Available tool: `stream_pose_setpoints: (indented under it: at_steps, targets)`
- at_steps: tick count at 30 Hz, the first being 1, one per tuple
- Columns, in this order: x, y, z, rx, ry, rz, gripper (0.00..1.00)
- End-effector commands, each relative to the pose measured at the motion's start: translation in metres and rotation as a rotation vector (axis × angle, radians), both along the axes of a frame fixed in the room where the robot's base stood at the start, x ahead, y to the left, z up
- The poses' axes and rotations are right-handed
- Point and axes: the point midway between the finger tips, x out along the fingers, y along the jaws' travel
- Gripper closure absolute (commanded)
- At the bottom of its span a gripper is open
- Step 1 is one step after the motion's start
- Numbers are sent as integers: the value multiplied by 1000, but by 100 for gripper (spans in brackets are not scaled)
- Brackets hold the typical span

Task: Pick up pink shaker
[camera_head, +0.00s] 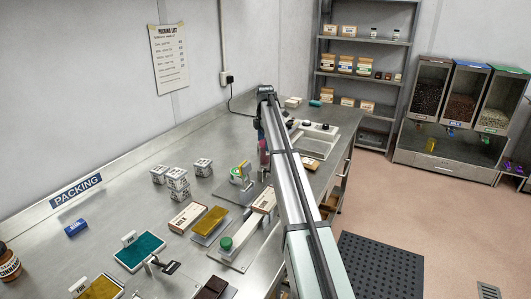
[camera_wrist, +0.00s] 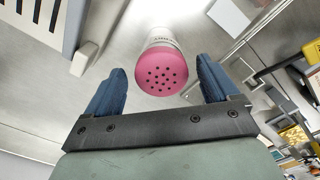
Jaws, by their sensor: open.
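The pink shaker (camera_wrist: 160,72) shows in the wrist view with its round, perforated pink top facing the camera and a pale body behind it. My gripper (camera_wrist: 160,66) is open, with one blue finger on each side of the shaker and a visible gap to both. Whether the fingers reach down beside its body is hard to tell. In the head view my arm hides most of this area; a small pink patch, likely the shaker (camera_head: 263,158), shows at the arm's left edge.
The steel bench (camera_head: 125,212) holds several small labelled boxes (camera_head: 178,180), a yellow block (camera_head: 210,221) and a teal tray (camera_head: 139,251) left of my arm. A white scale-like device (camera_head: 318,130) stands beyond it. Shelves (camera_head: 368,43) and dispensers (camera_head: 468,95) stand at the back right.

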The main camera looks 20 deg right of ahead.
Motion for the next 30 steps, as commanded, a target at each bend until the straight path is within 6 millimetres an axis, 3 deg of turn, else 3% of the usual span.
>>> stream_pose_setpoints:
  at_steps: [9,17,30]
  targets:
    - [-2,-2,-40,0,2,0,12]
    - [-2,-2,-44,0,1,0,12]
    - [-2,-2,-44,0,1,0,52]
